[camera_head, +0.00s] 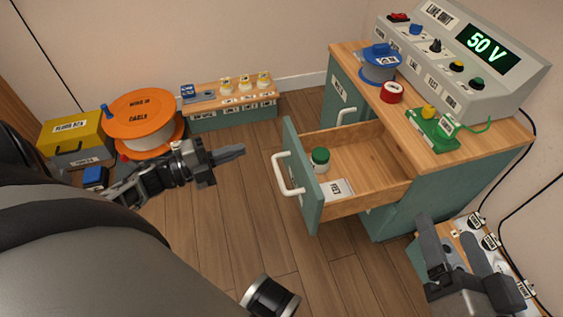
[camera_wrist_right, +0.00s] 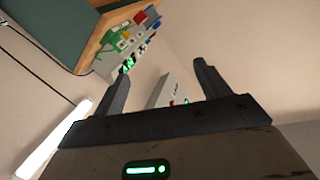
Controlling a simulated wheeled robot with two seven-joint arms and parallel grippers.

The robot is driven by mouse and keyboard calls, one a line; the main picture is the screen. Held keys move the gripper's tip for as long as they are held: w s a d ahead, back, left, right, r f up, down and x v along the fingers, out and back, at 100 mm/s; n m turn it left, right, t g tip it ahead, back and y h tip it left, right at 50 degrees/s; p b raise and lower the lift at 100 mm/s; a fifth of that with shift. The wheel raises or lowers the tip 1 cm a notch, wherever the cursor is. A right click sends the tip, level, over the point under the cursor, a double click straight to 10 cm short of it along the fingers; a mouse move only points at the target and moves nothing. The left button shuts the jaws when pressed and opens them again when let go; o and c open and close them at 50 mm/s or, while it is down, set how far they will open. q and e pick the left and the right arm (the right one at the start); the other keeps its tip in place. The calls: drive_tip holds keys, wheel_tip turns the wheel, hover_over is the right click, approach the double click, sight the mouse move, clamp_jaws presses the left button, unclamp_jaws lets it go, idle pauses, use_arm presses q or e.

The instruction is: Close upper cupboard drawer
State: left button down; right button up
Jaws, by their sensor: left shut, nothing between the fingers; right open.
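The green cupboard (camera_head: 440,195) has a wooden top and stands at the right in the head view. Its upper drawer (camera_head: 365,165) is pulled far out to the left, with a green front (camera_head: 297,175) and a white handle (camera_head: 286,177). A green-capped jar (camera_head: 320,160) and a white labelled box (camera_head: 336,189) are in the drawer. My left gripper (camera_head: 240,150) is shut and empty, left of the drawer front and apart from the handle. My right gripper (camera_head: 455,245) is open and empty at the cupboard's near right side. It also shows open in the right wrist view (camera_wrist_right: 163,82).
On the cupboard top are a grey console (camera_head: 460,60), a blue spool (camera_head: 379,65), red tape (camera_head: 392,93) and a green device (camera_head: 432,128). An orange cable reel (camera_head: 142,115), a yellow box (camera_head: 72,138) and a low bench (camera_head: 230,105) stand at the back left. Floor left of the drawer is clear.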

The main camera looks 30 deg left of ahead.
use_arm(q)
wheel_tip(320, 180, down, 3)
drive_tip(key=a+m+g+h+b, duration=0.1)
drive_tip(key=a+m+b, duration=0.1)
drive_tip(key=m, duration=0.1)
drive_tip(key=b, duration=0.3)
approach(294, 143)
drive_tip(key=shift+m+g+h, duration=0.3)
drive_tip(key=shift+h, duration=0.1)
drive_tip(key=x, duration=0.5)
drive_tip(key=shift+w+f, duration=0.25)
drive_tip(key=shift+w, duration=0.25)
drive_tip(key=shift+w+d+r, duration=0.1)
drive_tip(key=shift+w+d, duration=0.2)
drive_tip(key=shift+w, duration=0.15)
use_arm(e)
drive_tip(key=shift+w+d+r+n+t+y, duration=0.1)
drive_tip(key=shift+w+r+n+t+y, duration=0.35)
drive_tip(key=shift+r+n+t, duration=0.35)
drive_tip(key=shift+w+r+n+t+y, duration=0.2)
drive_tip(key=shift+r+n+t+y, duration=0.4)
drive_tip(key=shift+r, duration=0.35)
drive_tip(key=shift+w+d+r+n+t+y, duration=0.1)
drive_tip(key=shift+w+r+n+t+y, duration=0.3)
drive_tip(key=shift+r+n+t, duration=0.45)
